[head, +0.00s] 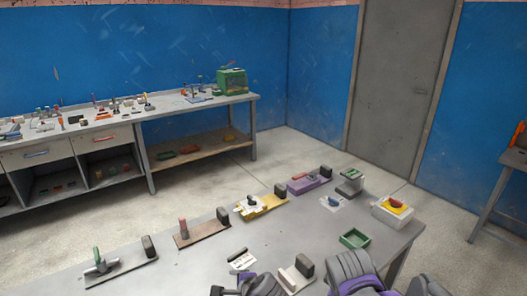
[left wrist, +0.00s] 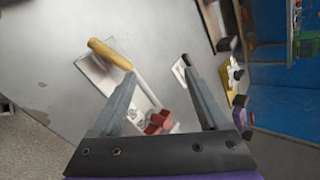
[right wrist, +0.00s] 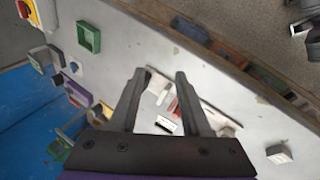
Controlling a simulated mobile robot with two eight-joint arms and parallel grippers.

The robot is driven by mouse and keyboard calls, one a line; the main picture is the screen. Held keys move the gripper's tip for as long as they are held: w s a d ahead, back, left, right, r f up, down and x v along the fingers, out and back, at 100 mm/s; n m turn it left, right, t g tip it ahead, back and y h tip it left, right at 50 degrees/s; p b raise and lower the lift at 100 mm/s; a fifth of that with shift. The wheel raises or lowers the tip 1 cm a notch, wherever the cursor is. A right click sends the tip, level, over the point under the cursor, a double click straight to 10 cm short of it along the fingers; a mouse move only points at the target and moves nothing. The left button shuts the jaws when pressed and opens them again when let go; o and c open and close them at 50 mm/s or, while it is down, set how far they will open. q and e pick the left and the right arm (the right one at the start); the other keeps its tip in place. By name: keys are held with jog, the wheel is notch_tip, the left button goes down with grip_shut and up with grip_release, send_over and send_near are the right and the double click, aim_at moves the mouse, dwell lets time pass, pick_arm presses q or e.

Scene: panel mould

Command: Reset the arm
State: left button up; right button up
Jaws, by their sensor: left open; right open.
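My left gripper (left wrist: 158,72) is open in the left wrist view, its two fingers wide apart with nothing held. Beyond the fingers is a pale plate (left wrist: 95,67) with a yellow handle (left wrist: 110,53), a pale rod and a red knob (left wrist: 157,122). My right gripper (right wrist: 161,74) is open and empty in the right wrist view. Beyond its fingers lie a white plate fixture and a small black-and-white label (right wrist: 165,124) on the grey table. In the head view, grey and purple parts of my arms (head: 358,272) show at the bottom edge; which fingers are whose is unclear there.
A workbench (head: 215,103) with tools and a green box (head: 232,81) stands along the blue wall. Floor between them is clear.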

pick_arm(q)
jog(key=s+a+n+h, duration=0.1)
jog(key=s+a+n, duration=0.2)
jog(key=s+n, duration=0.2)
jog(key=s+a+f+n+g+h, duration=0.1)
jog(key=s+n, duration=0.4)
jog(key=s, duration=0.5)
jog(key=s+a+n+h+p, duration=0.1)
jog(key=s+a+n+h, duration=0.2)
jog(key=s+a+n, duration=0.2)
jog(key=shift+s+a+f+n+g, duration=0.3)
jog(key=shift+s+a+g, duration=0.15)
jog(key=shift+s, duration=0.75)
pick_arm(e)
jog(key=s+f+m+y, duration=0.1)
jog(key=s+f+m, duration=0.2)
jog(key=s, duration=0.6)
jog(key=s+a+f+m+y, duration=0.1)
jog(key=s+f+m, duration=0.3)
jog(key=s+m, duration=0.3)
jog(key=shift+s+m, duration=0.3)
jog(key=shift+s, duration=0.6)
